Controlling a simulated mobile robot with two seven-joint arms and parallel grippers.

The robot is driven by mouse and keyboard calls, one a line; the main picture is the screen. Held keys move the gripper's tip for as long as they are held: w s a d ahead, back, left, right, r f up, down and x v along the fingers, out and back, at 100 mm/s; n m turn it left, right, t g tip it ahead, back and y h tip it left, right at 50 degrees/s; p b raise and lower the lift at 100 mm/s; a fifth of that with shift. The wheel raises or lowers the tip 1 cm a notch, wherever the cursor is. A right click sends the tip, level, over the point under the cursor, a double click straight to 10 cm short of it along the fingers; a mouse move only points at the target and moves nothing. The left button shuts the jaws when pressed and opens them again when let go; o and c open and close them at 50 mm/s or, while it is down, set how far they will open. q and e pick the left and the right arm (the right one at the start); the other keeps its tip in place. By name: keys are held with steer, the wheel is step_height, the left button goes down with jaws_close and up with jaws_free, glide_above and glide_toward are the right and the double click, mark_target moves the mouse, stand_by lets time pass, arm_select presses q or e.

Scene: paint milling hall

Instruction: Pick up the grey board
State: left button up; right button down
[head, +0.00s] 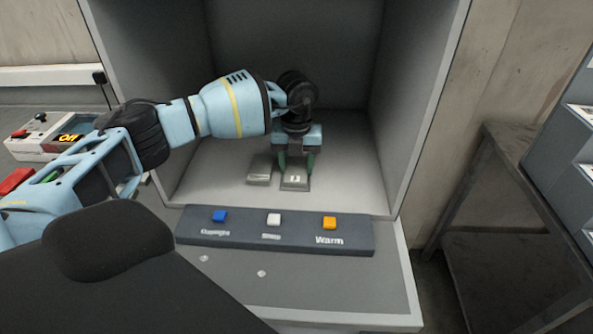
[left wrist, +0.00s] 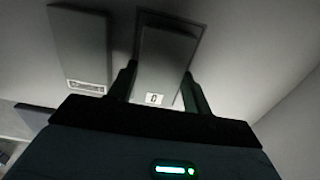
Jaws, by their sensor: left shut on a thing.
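Two grey boards lie side by side on the floor of the open booth. The right-hand grey board (head: 295,183) has a small white label with a dark mark; it also shows in the left wrist view (left wrist: 168,52). My left gripper (head: 297,165) points down into the booth and is shut on this board, one finger on each long side (left wrist: 159,75). The board seems to rest on the booth floor. The other grey board (head: 259,172), with a wider label at its end, lies free just to the left (left wrist: 80,42). My right gripper is out of view.
The booth's grey walls (head: 413,100) rise on both sides of my arm. A dark strip (head: 300,241) with blue, white and orange buttons lies along the front. A control box (head: 35,142) reading "Off" stands at left, a dark metal table (head: 500,240) at right.

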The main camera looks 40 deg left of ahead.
mark_target(297, 168)
arm_select(q)
steer(key=shift+c, duration=0.8)
steer(key=shift+r, duration=0.15)
steer(key=shift+r, duration=0.55)
step_height(297, 168, up, 2)
steer(key=shift+r, duration=0.1)
steer(key=s+d, duration=0.2)
steer(key=d, duration=0.3)
steer(key=s+d+r, duration=0.1)
steer(key=s+d, duration=0.1)
steer(key=d, duration=0.2)
steer(key=s+d, duration=0.2)
steer(key=d, duration=0.3)
steer(key=shift+s+d+r, duration=0.25)
steer(key=shift+s+d, duration=0.05)
steer(key=shift+s, duration=0.05)
